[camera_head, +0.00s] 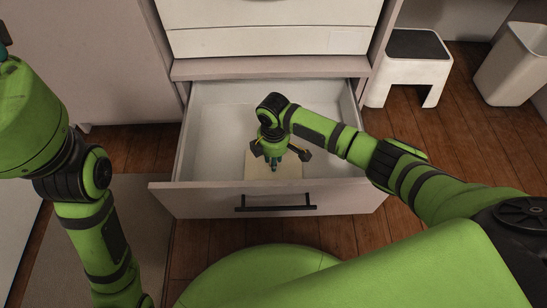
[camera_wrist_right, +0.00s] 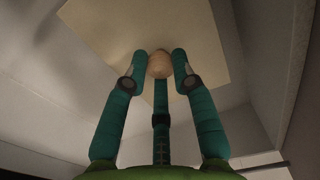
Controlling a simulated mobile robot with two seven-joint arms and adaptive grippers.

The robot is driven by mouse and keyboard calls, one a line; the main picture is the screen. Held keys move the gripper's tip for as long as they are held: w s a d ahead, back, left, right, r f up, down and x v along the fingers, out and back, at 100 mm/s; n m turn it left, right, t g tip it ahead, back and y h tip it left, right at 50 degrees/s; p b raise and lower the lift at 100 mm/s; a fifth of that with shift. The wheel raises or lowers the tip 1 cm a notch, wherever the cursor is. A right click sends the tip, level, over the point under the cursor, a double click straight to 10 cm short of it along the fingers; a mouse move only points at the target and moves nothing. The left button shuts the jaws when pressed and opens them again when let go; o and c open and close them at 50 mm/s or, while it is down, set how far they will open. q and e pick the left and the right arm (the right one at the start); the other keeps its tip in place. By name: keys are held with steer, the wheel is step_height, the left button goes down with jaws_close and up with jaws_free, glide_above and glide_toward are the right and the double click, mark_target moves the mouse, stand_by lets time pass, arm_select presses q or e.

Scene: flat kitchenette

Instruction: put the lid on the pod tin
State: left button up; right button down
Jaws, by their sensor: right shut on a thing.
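My right gripper (camera_head: 274,166) reaches down into the open drawer. In the right wrist view its teal fingers (camera_wrist_right: 160,68) are shut on a round wooden knob (camera_wrist_right: 159,61). Behind the knob is a flat, pale cream square lid (camera_wrist_right: 105,45), which also shows in the head view (camera_head: 290,173) near the drawer's front panel. I cannot tell whether the lid rests on something or hangs just above the drawer floor. No pod tin can be made out in either view.
The white drawer (camera_head: 212,135) is pulled out and otherwise looks empty; its front panel (camera_head: 195,200) has a black handle (camera_head: 276,203). A white step stool (camera_head: 413,65) and a white bin (camera_head: 515,65) stand at the right.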

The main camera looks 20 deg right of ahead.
steer(key=shift+f, duration=0.2)
steer(key=c, duration=0.9)
jaws_free()
steer(key=shift+c, duration=0.2)
step_height(320, 180, up, 12)
